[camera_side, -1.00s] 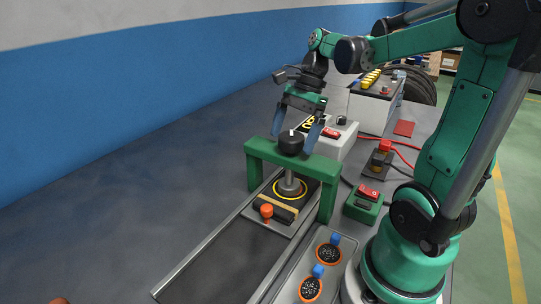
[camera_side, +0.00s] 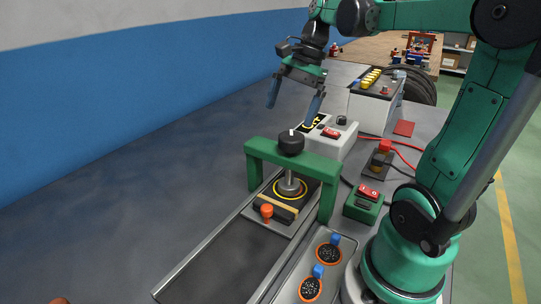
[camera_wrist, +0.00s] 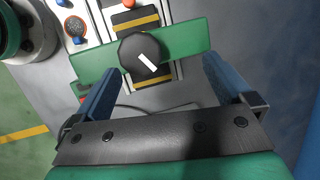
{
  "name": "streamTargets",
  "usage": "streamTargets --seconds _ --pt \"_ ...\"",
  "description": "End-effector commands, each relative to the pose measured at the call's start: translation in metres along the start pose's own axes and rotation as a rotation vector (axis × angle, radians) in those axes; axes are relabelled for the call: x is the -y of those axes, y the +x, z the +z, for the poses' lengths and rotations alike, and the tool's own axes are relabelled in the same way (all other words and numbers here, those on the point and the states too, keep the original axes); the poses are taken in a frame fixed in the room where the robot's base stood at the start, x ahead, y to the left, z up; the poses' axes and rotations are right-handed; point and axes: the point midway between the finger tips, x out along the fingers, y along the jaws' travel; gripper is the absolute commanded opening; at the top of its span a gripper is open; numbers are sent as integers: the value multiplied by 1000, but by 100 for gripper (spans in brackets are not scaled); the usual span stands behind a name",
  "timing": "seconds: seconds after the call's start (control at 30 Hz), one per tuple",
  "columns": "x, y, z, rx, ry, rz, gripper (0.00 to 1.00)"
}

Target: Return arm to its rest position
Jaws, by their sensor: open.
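My gripper (camera_side: 294,94) is open and empty, with its two blue fingers pointing down. In the side view it hangs above and behind the green bridge frame (camera_side: 262,150), clear of it. A black round knob (camera_side: 291,142) with a white mark sits at the top of the frame, above a metal post (camera_side: 290,184). In the wrist view the knob (camera_wrist: 141,54) shows beyond and between the spread blue fingers (camera_wrist: 160,88), and nothing is between them.
A grey rail track (camera_side: 225,250) runs under the frame, with an orange knob (camera_side: 267,211) on its plate. A grey box with a red switch (camera_side: 331,132), a battery-like box (camera_side: 372,105), red cables (camera_side: 402,156) and a green switch box (camera_side: 364,204) stand to the right. Wall left.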

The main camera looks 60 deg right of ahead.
Motion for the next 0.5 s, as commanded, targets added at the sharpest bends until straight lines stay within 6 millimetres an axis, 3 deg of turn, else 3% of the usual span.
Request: streamTargets --seconds 0.17,0.3,0.4,0.5 --pt "46 14 31 -227 -648 -168 99" --pt "77 17 71 -469 -1210 -284 99" --pt "68 31 102 -611 -1542 -302 99" --pt "38 53 109 -613 -1632 -255 99"
